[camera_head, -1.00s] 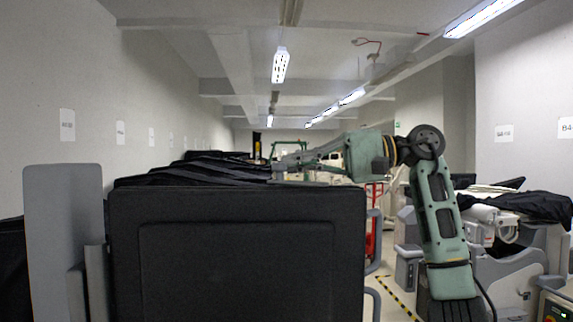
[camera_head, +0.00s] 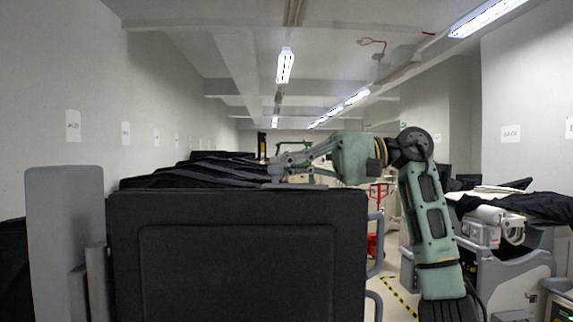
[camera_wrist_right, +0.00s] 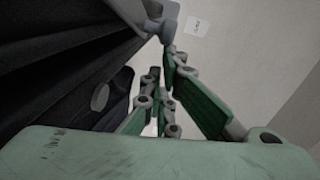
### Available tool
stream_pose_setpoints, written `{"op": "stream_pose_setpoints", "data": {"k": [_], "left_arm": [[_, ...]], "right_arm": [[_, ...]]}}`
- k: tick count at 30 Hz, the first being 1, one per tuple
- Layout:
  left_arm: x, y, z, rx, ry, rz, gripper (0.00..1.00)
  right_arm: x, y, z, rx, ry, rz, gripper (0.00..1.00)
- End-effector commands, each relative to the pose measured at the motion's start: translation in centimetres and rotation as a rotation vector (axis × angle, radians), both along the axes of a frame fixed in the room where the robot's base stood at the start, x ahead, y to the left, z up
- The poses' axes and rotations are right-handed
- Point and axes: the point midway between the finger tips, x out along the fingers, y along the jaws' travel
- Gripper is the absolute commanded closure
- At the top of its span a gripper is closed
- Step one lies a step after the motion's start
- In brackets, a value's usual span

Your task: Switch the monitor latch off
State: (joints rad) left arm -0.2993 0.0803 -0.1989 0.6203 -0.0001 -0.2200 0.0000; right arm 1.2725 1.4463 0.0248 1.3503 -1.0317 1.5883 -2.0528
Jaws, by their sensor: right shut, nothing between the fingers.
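A large black monitor panel (camera_head: 240,260) fills the lower middle of the head view. My right gripper (camera_head: 276,170) reaches in from the right just above the panel's top edge, over the covered equipment behind it. Its fingers are shut and empty. In the right wrist view, the gripper's green and grey fingers (camera_wrist_right: 163,75) come together beside dark surfaces on the left. A grey oval piece (camera_wrist_right: 100,97) sits on one dark surface, and a grey part (camera_wrist_right: 160,18) shows beyond the fingers. I cannot tell whether either is the latch. My left gripper is not in view.
Grey upright plates (camera_head: 65,240) stand left of the panel, and a grey handle (camera_head: 376,245) is on its right. Black-covered equipment (camera_head: 205,172) lines the left wall. Another cart (camera_head: 510,275) stands at the right. The aisle floor has a yellow-black stripe (camera_head: 402,298).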

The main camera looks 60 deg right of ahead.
Motion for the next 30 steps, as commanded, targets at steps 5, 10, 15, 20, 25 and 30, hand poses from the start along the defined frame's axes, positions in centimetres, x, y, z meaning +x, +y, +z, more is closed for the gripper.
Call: {"op": "stream_pose_setpoints", "data": {"k": [5, 10, 15, 20, 25, 30], "left_arm": [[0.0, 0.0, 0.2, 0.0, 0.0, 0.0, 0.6], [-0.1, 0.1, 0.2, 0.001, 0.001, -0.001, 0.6], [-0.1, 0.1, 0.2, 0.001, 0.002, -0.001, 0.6], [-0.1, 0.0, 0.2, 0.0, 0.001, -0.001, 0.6], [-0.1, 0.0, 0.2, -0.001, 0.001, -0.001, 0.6], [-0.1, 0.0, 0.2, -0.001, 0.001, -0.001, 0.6]], "right_arm": [[0.1, 0.4, -0.1, 0.0, 0.002, -0.002, 1.0], [0.0, 0.3, 0.0, 0.0, 0.001, -0.002, 1.0], [-0.8, -0.4, 0.2, 0.001, 0.001, -0.004, 1.0], [-3.3, -2.3, 0.6, 0.002, -0.001, -0.01, 1.0], [-4.6, -3.2, 0.8, 0.003, -0.007, -0.002, 1.0], [-5.5, -3.9, 1.0, 0.001, -0.005, -0.001, 1.0]]}}
